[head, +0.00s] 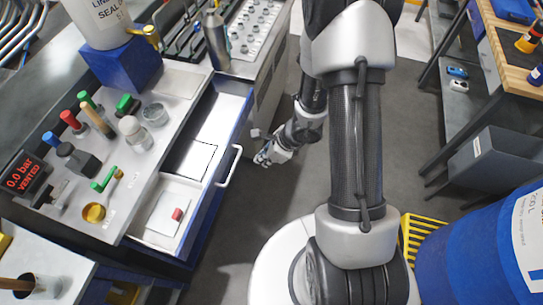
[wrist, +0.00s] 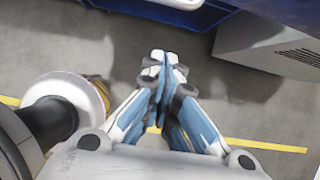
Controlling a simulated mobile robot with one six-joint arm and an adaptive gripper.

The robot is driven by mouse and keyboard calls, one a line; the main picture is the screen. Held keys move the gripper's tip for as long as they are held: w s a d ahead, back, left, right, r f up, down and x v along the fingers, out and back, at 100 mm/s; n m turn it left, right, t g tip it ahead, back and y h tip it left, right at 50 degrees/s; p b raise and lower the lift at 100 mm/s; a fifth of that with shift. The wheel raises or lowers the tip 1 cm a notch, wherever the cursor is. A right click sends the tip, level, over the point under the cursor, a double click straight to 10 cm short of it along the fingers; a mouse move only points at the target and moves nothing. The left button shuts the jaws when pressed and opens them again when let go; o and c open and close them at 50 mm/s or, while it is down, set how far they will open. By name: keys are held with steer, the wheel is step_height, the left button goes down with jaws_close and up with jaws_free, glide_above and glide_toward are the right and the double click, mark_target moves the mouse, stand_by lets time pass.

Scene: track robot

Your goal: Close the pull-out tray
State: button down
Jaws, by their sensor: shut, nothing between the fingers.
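The pull-out tray (head: 232,128) stands pulled out from the blue-sided bench, with a white inside and a white bar handle (head: 231,166) on its front. A small red piece lies on a white pad in its near part. My gripper (head: 264,158) is just right of the tray's front, near the handle; I cannot tell from the head view if they touch. In the wrist view my gripper (wrist: 160,62) is shut and empty over the floor. Part of the tray front and its handle (wrist: 182,3) show at the top edge of the wrist view, apart from the fingertips.
The bench top (head: 160,135) holds several knobs, valves and a red pressure display (head: 22,175). A metal bottle (head: 216,40) stands beyond the tray. A blue drum (head: 470,250) and a wooden-topped workbench (head: 512,45) are on the right.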

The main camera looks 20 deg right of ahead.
mark_target(200, 146)
steer(key=w+a, duration=0.1)
steer(key=w+a+r+p, duration=0.1)
steer(key=a, duration=0.1)
steer(key=shift+w+a, duration=0.1)
steer(key=shift+w, duration=0.05)
stand_by(0.3)
steer(key=w+a+p, duration=0.1)
steer(key=w+a, duration=0.2)
steer(key=a, duration=0.1)
steer(key=w+a+p, duration=0.2)
steer(key=w+a, duration=0.2)
steer(key=a, duration=0.1)
steer(key=w+a+p, duration=0.1)
steer(key=w+a, duration=0.2)
steer(key=a, duration=0.1)
steer(key=shift+w+a, duration=0.15)
steer(key=shift+w, duration=0.1)
